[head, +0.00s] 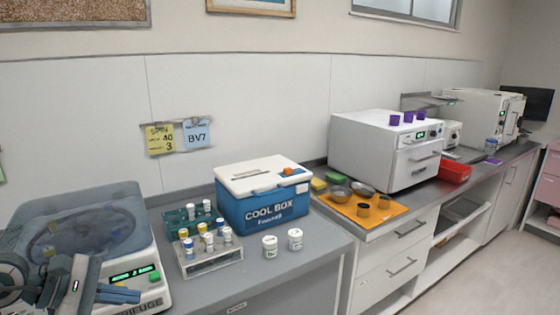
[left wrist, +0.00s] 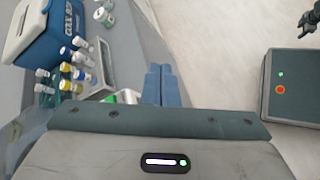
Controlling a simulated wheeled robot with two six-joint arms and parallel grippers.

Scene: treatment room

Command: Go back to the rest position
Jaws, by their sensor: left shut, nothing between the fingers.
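My left gripper (head: 118,294) is at the lower left of the head view, in front of the centrifuge. Its two blue-grey fingers are closed together with nothing between them. In the left wrist view the shut fingers (left wrist: 161,85) point away over pale floor, beside the counter edge. They hold no vial and look clear of the vial rack.
Near the left gripper are the centrifuge (head: 150,262), a rack of vials (head: 212,262), two loose vials and the blue cool box (head: 262,210). Farther right are an orange tray (head: 365,216) and a white oven (head: 372,150). Open floor lies right of the counters.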

